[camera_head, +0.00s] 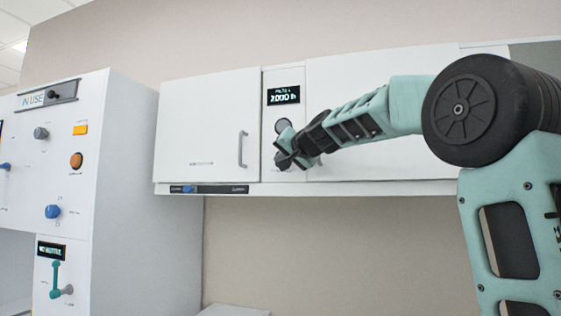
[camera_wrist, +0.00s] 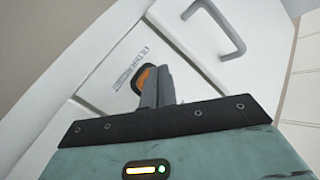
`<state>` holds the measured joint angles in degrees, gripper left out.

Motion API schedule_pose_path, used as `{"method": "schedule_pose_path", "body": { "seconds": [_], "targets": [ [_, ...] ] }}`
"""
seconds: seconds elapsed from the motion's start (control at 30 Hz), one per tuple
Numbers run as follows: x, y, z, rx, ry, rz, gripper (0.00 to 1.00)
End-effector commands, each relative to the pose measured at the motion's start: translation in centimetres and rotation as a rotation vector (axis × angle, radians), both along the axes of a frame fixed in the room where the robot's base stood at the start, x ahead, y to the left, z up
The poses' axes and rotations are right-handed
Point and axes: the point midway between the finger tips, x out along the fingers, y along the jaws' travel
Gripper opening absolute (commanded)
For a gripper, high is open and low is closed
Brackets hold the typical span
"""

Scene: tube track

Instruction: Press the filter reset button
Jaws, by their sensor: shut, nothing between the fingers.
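The panel strip with a lit display (camera_head: 283,95) sits between two white cabinet doors in the head view. My gripper (camera_head: 281,162) is in front of the lower part of this strip. In the wrist view an orange button (camera_wrist: 141,76) with a dark rim sits beside a small printed label (camera_wrist: 129,68), too blurred to read surely. My shut, empty fingers (camera_wrist: 157,72) are right in front of the button and hide part of it. I cannot tell whether they touch it. In the head view the button is hidden behind my gripper.
A door handle (camera_head: 243,149) is left of the strip; it also shows in the wrist view (camera_wrist: 222,25). A round grey part (camera_head: 282,126) is under the display. A tall white cabinet (camera_head: 115,190) with several knobs stands at left. Wall below the cupboards is clear.

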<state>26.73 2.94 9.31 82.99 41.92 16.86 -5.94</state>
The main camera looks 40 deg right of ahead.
Motion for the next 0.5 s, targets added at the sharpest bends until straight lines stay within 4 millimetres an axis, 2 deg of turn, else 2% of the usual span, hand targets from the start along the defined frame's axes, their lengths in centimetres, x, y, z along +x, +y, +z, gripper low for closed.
{"method": "schedule_pose_path", "body": {
  "seconds": [0.03,0.07,0.5],
  "targets": [
    [-0.4,-1.4,-0.2,-0.002,0.002,-0.027,0.00],
    [-0.5,-1.2,-0.2,-0.002,0.001,-0.027,0.00],
    [-2.9,2.4,0.1,-0.001,-0.001,-0.018,0.00]
  ]
}}
